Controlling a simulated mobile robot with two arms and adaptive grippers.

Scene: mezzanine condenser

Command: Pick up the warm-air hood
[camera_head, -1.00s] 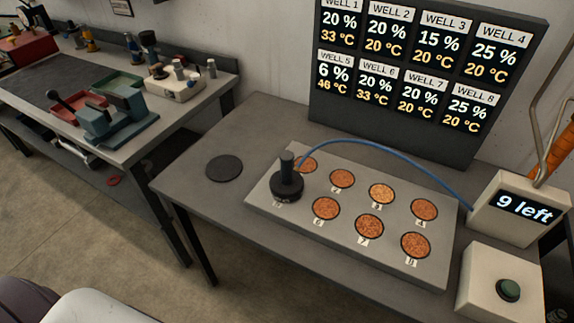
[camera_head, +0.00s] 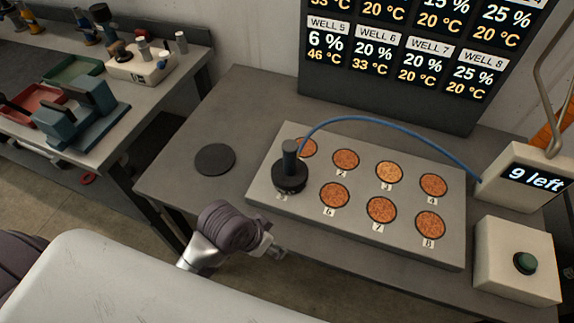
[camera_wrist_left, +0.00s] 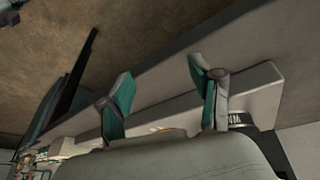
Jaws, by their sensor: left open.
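The warm-air hood (camera_head: 290,172) is a black round cap with an upright handle. It sits over well 5 at the left end of the light-grey well plate (camera_head: 400,247). A blue hose (camera_head: 385,124) runs from it to the box at the right. My left gripper (camera_head: 280,254) is low in the head view, in front of the table's near edge and apart from the hood. In the left wrist view its two teal-padded fingers (camera_wrist_left: 163,98) are spread with nothing between them. The right gripper is not in view.
A dark round pad (camera_head: 215,159) lies on the table left of the plate. The readings board (camera_head: 400,70) stands behind. A second bench is at left.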

